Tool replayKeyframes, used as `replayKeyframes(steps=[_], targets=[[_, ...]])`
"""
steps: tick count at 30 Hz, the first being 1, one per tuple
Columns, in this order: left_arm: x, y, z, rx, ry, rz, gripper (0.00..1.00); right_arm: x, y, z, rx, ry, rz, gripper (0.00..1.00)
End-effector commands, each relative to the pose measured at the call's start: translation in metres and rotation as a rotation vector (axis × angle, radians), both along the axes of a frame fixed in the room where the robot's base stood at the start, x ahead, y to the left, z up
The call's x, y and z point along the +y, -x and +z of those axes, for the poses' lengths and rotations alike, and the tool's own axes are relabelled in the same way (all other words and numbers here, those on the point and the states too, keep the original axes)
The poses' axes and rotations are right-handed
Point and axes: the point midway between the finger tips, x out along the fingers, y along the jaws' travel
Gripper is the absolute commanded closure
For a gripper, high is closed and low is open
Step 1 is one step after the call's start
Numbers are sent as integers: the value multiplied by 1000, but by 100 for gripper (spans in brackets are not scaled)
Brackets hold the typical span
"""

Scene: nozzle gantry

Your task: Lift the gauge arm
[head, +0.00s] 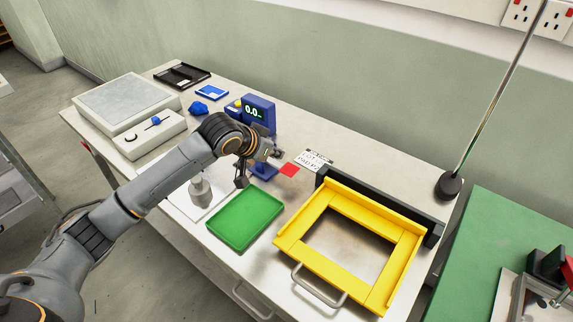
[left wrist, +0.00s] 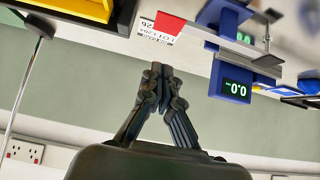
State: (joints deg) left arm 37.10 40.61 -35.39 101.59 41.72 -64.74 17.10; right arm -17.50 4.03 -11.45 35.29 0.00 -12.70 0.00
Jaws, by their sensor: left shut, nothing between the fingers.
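The blue gauge (head: 258,112) stands near the back of the bench, its display reading 0.0. In the left wrist view the picture is upside down, and the gauge (left wrist: 231,82) shows to the right of my fingers. A grey metal bar (left wrist: 225,43) that looks like the gauge arm runs across the gauge there. My left gripper (head: 241,182) is in front of the gauge, low over the bench. In the left wrist view its fingers (left wrist: 160,70) are together and empty, apart from the bar in the picture. My arm partly hides the gauge's lower part in the head view. My right gripper is not in view.
A green tray (head: 245,217) and a yellow frame (head: 285,243) lie to the right. A grey nozzle-like piece (head: 200,190) stands left of the tray. A thin pole (head: 490,105) rises at the right.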

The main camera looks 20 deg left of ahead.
Motion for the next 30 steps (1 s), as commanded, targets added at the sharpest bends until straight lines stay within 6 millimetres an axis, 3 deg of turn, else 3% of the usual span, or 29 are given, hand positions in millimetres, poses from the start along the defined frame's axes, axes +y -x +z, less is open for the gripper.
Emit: replayKeyframes(steps=[4, 10, 18, 30], targets=[[-8, -21, -21, 3, 2, 1, 100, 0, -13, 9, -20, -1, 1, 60], [-17, -45, -46, 3, 1, 1, 100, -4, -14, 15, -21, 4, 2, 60], [-16, -43, -80, 0, -1, -1, 100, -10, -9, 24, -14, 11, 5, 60], [-16, -42, -86, -1, 0, -1, 100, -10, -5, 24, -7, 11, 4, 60]])
